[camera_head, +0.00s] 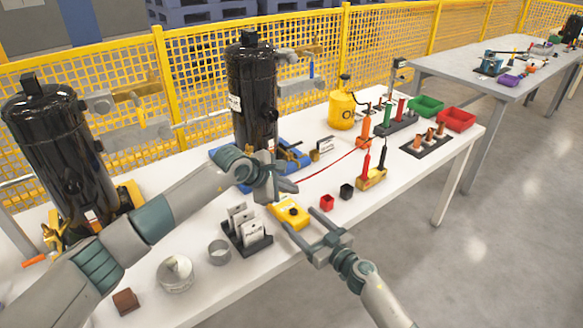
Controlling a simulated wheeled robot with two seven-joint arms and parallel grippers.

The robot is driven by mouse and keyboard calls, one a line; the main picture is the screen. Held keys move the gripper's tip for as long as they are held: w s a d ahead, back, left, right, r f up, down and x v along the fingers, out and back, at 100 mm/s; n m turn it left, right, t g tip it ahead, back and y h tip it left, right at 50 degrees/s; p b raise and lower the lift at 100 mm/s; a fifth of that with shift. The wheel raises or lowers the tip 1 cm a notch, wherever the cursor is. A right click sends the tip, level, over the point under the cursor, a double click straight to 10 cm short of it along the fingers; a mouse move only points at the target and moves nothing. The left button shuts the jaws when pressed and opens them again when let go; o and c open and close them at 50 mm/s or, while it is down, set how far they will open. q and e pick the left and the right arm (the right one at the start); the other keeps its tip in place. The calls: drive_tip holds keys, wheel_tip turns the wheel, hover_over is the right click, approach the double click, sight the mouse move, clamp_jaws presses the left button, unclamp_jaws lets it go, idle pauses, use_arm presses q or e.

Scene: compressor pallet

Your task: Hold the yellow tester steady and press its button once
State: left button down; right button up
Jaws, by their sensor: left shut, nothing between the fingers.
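The yellow tester (294,218) lies near the front edge of the white table, with a small dark round feature on top that looks like its button (292,210). My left gripper (292,187) is shut and empty, just above and behind the tester in the picture; I cannot tell the exact height gap. My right gripper (305,223) reaches in from the front with its fingers spread apart. One finger runs along the tester's front side and the other is off its right end. I cannot tell whether either finger touches it.
A rack with white cards (246,230) stands left of the tester. Black compressors (252,100) stand behind. A thin red cable crosses the table.

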drive_tip(key=shift+o, duration=0.4)
drive_tip(key=shift+s+d, duration=0.1)
drive_tip(key=v, duration=1.1)
drive_tip(key=shift+s+d, duration=0.2)
drive_tip(key=shift+s, duration=0.1)
